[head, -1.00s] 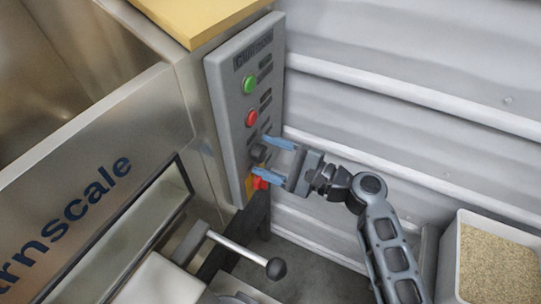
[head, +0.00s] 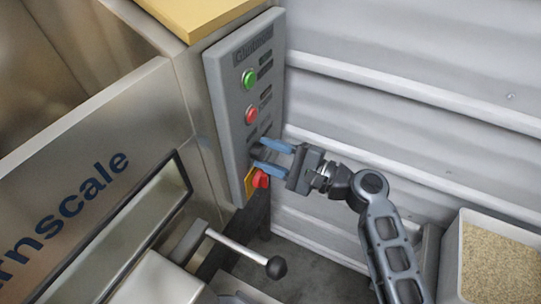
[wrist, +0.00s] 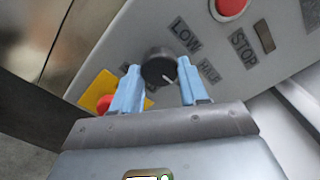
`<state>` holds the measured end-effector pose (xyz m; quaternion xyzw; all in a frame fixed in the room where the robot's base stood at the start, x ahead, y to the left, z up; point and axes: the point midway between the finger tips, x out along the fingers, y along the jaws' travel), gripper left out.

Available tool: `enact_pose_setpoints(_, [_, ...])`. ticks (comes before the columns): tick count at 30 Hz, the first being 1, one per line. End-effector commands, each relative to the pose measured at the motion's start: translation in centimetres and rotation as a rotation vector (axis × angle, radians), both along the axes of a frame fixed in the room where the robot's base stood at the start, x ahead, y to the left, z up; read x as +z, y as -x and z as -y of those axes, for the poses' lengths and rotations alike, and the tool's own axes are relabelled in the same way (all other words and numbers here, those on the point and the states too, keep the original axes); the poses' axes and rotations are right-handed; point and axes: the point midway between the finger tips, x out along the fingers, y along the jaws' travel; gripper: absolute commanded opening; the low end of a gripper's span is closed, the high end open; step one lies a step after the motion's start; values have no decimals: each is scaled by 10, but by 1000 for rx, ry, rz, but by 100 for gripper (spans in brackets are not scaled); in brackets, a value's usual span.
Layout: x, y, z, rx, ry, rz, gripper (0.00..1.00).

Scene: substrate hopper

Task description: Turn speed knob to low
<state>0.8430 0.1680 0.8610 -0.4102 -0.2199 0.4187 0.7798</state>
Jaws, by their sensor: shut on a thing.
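The speed knob (wrist: 158,66) is a dark round knob on the grey control panel (wrist: 115,48). A small white mark on its face shows at its lower right in the wrist view. A LOW label (wrist: 184,36) sits to its upper right, and another partly hidden label (wrist: 208,71) is to its right. My gripper (head: 259,154) is at the lower part of the panel in the head view. Its blue fingers, also in the wrist view (wrist: 160,82), are shut on the knob from two sides. In the head view the fingers partly hide the knob.
A red stop button (head: 251,115) and a green button (head: 249,78) sit above the knob. A red emergency button (head: 261,179) on a yellow plate is just below my fingers. A black-knobbed lever (head: 276,267) and a bin of grains (head: 460,262) stand lower down.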

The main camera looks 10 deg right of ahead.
Motion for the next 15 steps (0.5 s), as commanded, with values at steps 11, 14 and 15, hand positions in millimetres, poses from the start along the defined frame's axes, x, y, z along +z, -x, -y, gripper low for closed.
enact_pose_setpoints(11, [-6, 0, 0, 2, 163, 247, 13])
enact_pose_setpoints(14, [-6, 0, 0, 0, 215, 327, 13])
enact_pose_setpoints(15, [-6, 0, 0, 1, 237, 359, 13])
